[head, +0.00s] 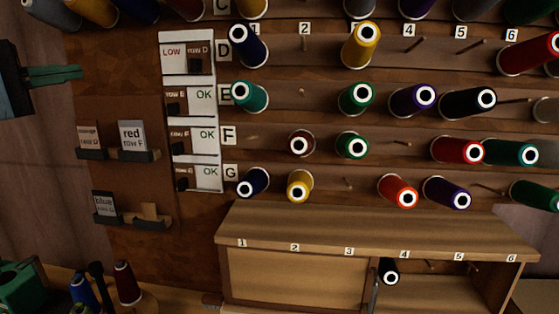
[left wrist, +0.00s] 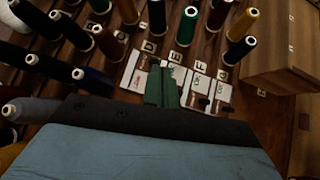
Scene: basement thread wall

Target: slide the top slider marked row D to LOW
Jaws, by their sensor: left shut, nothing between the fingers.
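The top slider (head: 195,65), a dark block marked row D, sits at the right of its white card (head: 188,38). The word LOW shows in red on the card at the slider's left. My left gripper (head: 80,73) has green fingers, which are shut and empty. In the head view it is left of the card, with a clear gap in the picture. In the left wrist view the green fingers (left wrist: 163,86) overlap the row of white cards, and part of the cards is hidden behind them. My right gripper is not in view.
Lower sliders for rows E (head: 175,101), F and G sit left with OK showing. Pegs with thread spools (head: 248,45) stick out right of the cards. Small label holders (head: 132,142) and a wooden cabinet (head: 365,224) are below.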

